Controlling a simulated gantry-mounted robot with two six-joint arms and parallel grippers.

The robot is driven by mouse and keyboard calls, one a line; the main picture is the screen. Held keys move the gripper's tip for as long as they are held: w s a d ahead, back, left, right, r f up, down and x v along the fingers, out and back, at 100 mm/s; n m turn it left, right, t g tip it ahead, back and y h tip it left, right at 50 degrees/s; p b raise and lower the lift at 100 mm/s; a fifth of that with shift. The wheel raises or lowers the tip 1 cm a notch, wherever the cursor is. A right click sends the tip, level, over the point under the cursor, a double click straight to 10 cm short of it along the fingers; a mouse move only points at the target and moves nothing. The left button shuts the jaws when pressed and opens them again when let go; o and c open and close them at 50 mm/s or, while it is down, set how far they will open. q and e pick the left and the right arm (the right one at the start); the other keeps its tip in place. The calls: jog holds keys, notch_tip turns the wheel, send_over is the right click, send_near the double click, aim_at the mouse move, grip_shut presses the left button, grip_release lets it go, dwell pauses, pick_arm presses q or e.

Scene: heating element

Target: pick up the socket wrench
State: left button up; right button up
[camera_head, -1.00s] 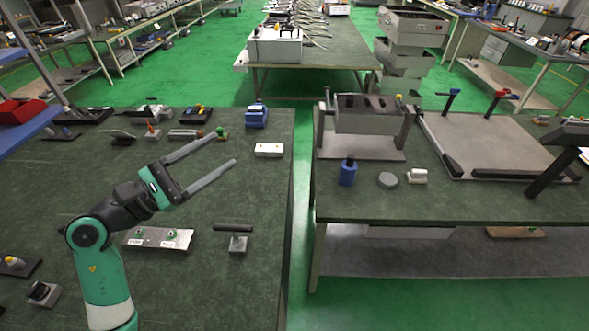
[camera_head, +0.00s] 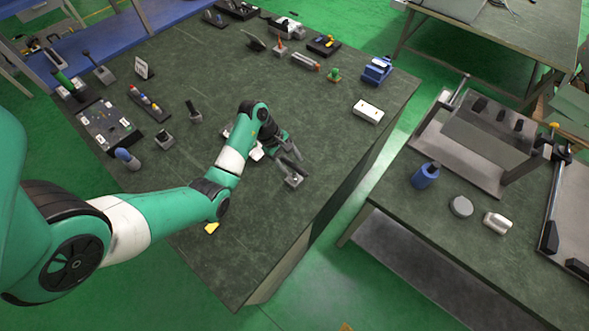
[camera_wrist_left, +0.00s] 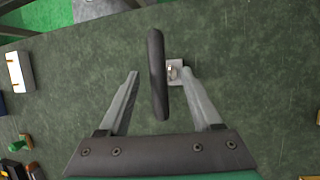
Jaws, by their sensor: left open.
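The socket wrench (camera_wrist_left: 157,75) shows in the left wrist view as a dark bar with a small grey metal block (camera_wrist_left: 176,72) beside and partly under it. In the head view the block (camera_head: 293,181) shows by the fingertips, and the dark bar is hard to make out there. My left gripper (camera_head: 291,166) is open above it. In the left wrist view its two fingers stand apart on either side of the bar, with no visible contact. My right gripper is in neither view.
A white box (camera_head: 368,111) and a blue device (camera_head: 376,70) stand near the green table's right side. A control panel (camera_head: 108,125) and several small fixtures are at the left. A second table (camera_head: 420,210) is across a gap. The near right of the first table is clear.

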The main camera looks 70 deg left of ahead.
pick_arm(q)
jog(key=b, duration=0.2)
send_over(298, 179)
notch_tip(298, 179, down, 5)
jog(key=shift+r, duration=0.15)
jog(key=shift+r, duration=0.1)
grip_shut()
